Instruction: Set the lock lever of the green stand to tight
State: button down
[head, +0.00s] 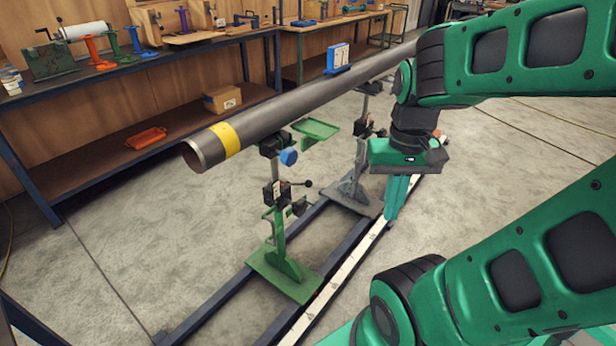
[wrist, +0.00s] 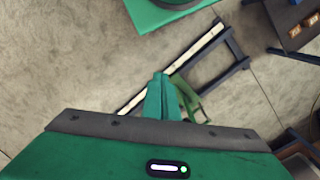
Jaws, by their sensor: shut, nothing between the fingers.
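The green stand (head: 284,268) stands on dark floor rails under the near end of a long steel pipe (head: 290,112). Whether this is loose or tight I cannot tell. My gripper (head: 391,213) points down, to the right of the stand and apart from the lever. Its green fingers (wrist: 160,80) are together and empty. In the wrist view a green part (wrist: 187,95), probably of the stand, shows partly behind the fingers; the lever cannot be made out.
A grey stand (head: 354,193) holds the pipe farther back, close to my gripper. A blue knob (head: 289,157) and a green tray (head: 316,130) sit near the pipe, above the lever. A pale strip (head: 335,283) runs along the rails. Workbenches line the wall; the left floor is clear.

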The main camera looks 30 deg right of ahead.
jog(key=w+d+f+n+t, duration=0.1)
jog(key=w+d+f+t, duration=0.2)
jog(key=w, duration=0.9)
jog(key=w+d+f+n+t+y, duration=0.1)
jog(key=w+d+f+t, duration=0.3)
jog(key=w+f, duration=0.4)
jog(key=w+d+f+n+t, duration=0.2)
jog(key=w+d+f+t, duration=0.2)
jog(key=w, duration=1.4)
jog(key=shift+f+y, duration=0.3)
jog(key=shift+f, duration=0.6)
send_over(298, 184)
jog(key=s+d, duration=0.3)
notch_tip(298, 184, down, 7)
jog(key=shift+s+f, duration=0.35)
jog(key=shift+s, duration=0.3)
